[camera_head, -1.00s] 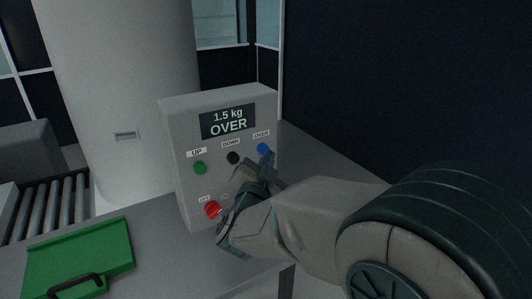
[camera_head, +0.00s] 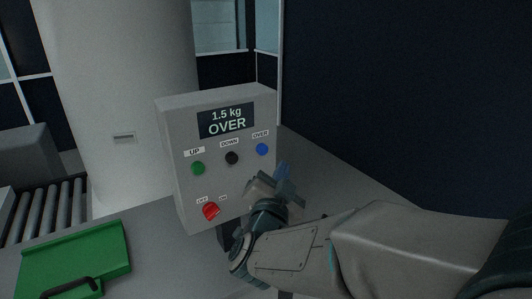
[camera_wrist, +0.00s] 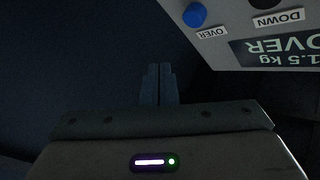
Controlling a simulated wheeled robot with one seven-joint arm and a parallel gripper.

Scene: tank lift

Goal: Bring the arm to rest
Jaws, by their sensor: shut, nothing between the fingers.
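My gripper (camera_head: 283,178) is in front of the lower right of the grey control box, apart from its buttons as far as I can see. In the wrist view its two fingers (camera_wrist: 159,84) lie side by side, shut with nothing between them. The control box (camera_head: 180,200) stands upright on the counter. Its display (camera_head: 227,121) reads "1.5 kg OVER". It has a green UP button (camera_head: 198,168), a black DOWN button (camera_head: 232,158), a blue OVER button (camera_head: 262,149) and a red switch (camera_head: 211,211). The blue button also shows in the wrist view (camera_wrist: 195,15).
A green tray-like panel (camera_head: 75,252) with a black handle lies on the counter (camera_head: 160,243) at the left. A roller conveyor (camera_head: 45,205) and a large pale column (camera_head: 120,80) stand behind. A dark wall (camera_head: 400,90) fills the right. The counter right of the box is clear.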

